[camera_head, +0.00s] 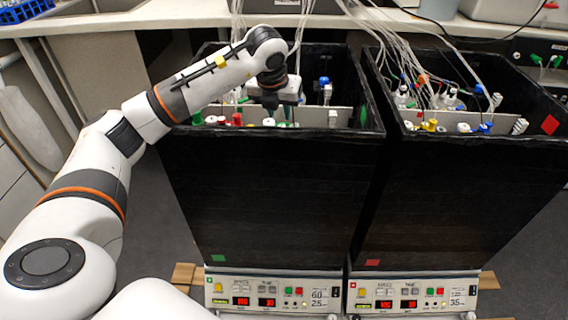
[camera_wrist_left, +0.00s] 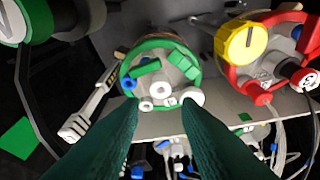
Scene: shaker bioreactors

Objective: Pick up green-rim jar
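The green-rim jar (camera_wrist_left: 181,62) shows at the top centre of the left wrist view. Its lid has a green ring, a green clip and several white and blue ports. My left gripper (camera_wrist_left: 163,108) is open, with its two dark green fingers apart and pointing towards the near side of the lid. I see nothing between the fingertips. In the head view my left gripper (camera_head: 279,112) hangs over the near part of the left black box (camera_head: 270,190). The jar cannot be made out clearly there. My right gripper is not in view.
A red-rim jar (camera_wrist_left: 271,68) with a yellow knob (camera_wrist_left: 241,42) stands right of the green-rim jar. A pale divider plate (camera_wrist_left: 160,124) runs across the box. Tubes hang into both boxes. The right black box (camera_head: 450,200) stands close beside the left one.

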